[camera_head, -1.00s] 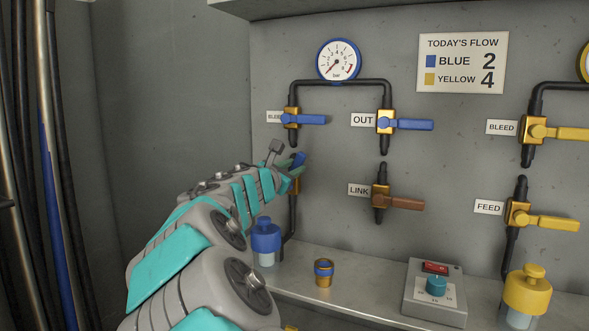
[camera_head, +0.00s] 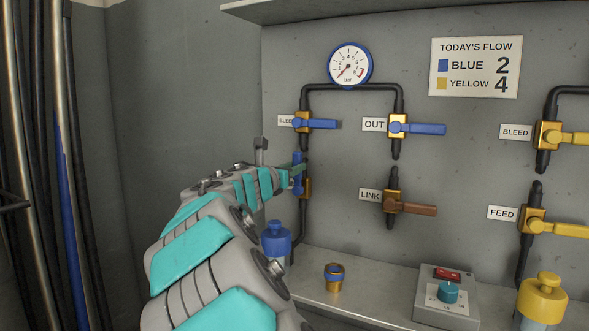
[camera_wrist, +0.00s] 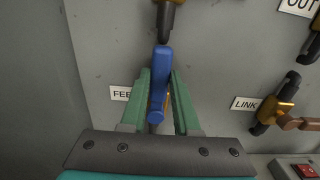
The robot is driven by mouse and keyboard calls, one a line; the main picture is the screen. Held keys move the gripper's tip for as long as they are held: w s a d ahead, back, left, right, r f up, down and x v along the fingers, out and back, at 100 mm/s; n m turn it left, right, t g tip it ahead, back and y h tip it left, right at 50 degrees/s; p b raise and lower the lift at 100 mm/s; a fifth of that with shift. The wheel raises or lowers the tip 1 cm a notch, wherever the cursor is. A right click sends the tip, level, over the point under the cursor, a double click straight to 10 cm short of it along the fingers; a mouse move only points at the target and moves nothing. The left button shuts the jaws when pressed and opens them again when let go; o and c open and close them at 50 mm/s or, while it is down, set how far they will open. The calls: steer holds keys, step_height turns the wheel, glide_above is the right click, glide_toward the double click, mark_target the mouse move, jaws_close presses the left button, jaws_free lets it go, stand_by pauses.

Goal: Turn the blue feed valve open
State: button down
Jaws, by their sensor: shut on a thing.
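The blue feed valve handle (camera_wrist: 160,85) stands upright between the two green fingers of my gripper (camera_wrist: 158,100) in the wrist view. My gripper is shut on this handle. The blue gauge (camera_head: 349,64) above has its needle toward the lower left.
Above are the blue bleed handle (camera_head: 318,123) and the blue out handle (camera_head: 425,129), both pointing right. The brown link handle (camera_head: 413,207) is to the right. A shelf below holds a blue-capped bottle (camera_head: 275,240), a brass fitting (camera_head: 334,277) and a control box (camera_head: 447,298).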

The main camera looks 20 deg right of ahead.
steer(key=shift+f, duration=0.15)
steer(key=c, duration=0.6)
jaws_free()
steer(key=shift+a, duration=0.1)
steer(key=shift+c, duration=0.2)
steer(key=shift+a, duration=0.1)
steer(key=v, duration=0.7)
steer(key=shift+s+a, duration=0.2)
